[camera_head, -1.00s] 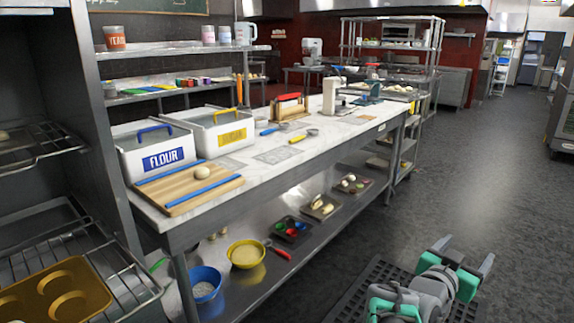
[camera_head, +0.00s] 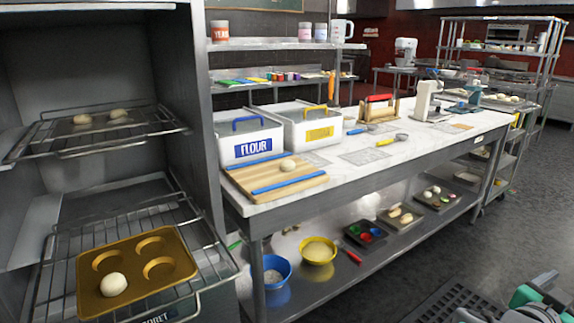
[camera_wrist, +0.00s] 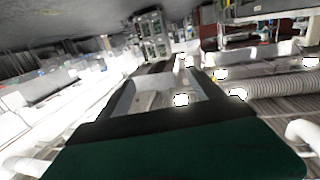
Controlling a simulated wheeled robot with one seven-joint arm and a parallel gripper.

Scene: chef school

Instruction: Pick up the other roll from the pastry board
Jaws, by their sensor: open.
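A pale round roll (camera_head: 287,165) sits on the wooden pastry board (camera_head: 300,188) at the left end of the marble-topped table. Blue strips lie along the board on both sides of the roll. My gripper (camera_head: 552,290) shows only partly at the bottom right corner of the head view, far from the board and over the floor side. It is open and I see nothing in it. The wrist view is tilted and washed out, and I cannot make out the roll or the board there.
A gold muffin pan (camera_head: 180,262) holding one roll (camera_head: 113,285) rests on the rack at left. The flour bin (camera_head: 250,138) stands behind the board. A blue bowl (camera_head: 272,272) and yellow bowl (camera_head: 318,250) stand on the lower shelf. Open floor (camera_head: 480,240) lies at right.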

